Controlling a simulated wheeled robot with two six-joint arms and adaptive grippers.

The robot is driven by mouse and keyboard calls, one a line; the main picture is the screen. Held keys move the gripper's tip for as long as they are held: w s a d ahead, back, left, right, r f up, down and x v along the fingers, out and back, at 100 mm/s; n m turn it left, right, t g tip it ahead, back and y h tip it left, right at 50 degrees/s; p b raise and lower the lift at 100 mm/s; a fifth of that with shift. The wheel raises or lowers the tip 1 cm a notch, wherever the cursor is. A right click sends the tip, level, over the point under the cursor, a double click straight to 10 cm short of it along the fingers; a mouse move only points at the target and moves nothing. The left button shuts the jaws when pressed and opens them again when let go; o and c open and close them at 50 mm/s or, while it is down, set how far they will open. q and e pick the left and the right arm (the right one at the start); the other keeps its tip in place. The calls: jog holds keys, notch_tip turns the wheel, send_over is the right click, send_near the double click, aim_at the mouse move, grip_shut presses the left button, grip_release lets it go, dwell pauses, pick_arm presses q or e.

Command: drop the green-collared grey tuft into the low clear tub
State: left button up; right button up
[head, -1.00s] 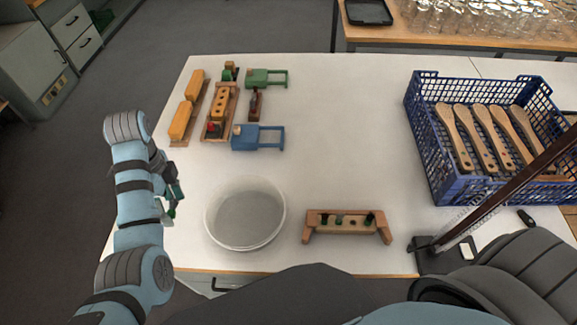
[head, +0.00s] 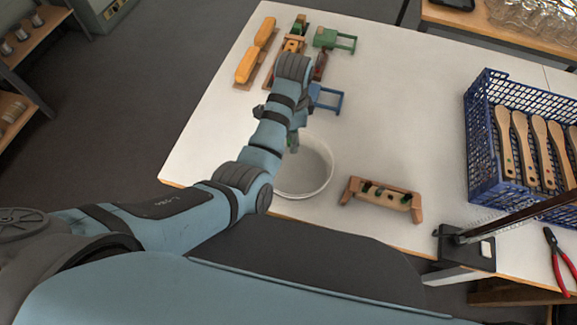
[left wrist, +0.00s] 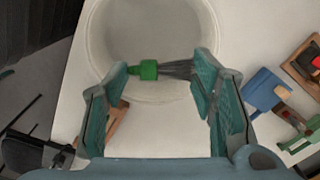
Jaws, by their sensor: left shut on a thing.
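The tuft (left wrist: 176,70) has a green collar (left wrist: 148,69) and grey bristles. It lies crosswise between the fingertips of my left gripper (left wrist: 162,75), which is shut on it. In the head view my left gripper (head: 293,140) is at the upper left edge of the low clear tub (head: 315,168), and my arm hides part of the tub. In the left wrist view the tub (left wrist: 110,35) shows behind the tuft, with the tuft in front of its near wall. The tub's visible floor looks empty. My right gripper is not in view.
A wooden rack (head: 382,188) with dark and green pieces stands right of the tub. A blue crate (head: 480,130) of wooden handles is at the right. Yellow blocks (head: 247,65) and a blue-framed tool (head: 325,98) lie beyond my arm. Red pliers (head: 557,258) lie front right.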

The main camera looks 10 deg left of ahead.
pick_arm(q)
jog(key=f, duration=0.1)
jog(key=d+f, duration=0.1)
jog(key=f, duration=0.1)
jog(key=d+f, duration=0.1)
jog(key=shift+f, duration=0.3)
jog(key=o, duration=0.8)
jog(key=a, duration=0.2)
jog(key=shift+s+a, duration=0.2)
jog(key=shift+a, duration=0.15)
jog(key=shift+o, duration=0.2)
jog(key=r, duration=0.2)
jog(key=d+r, duration=0.1)
jog(key=r, duration=0.4)
jog(key=shift+w+d+r, duration=0.15)
jog(key=shift+d+r, duration=0.1)
jog(key=shift+d, duration=0.2)
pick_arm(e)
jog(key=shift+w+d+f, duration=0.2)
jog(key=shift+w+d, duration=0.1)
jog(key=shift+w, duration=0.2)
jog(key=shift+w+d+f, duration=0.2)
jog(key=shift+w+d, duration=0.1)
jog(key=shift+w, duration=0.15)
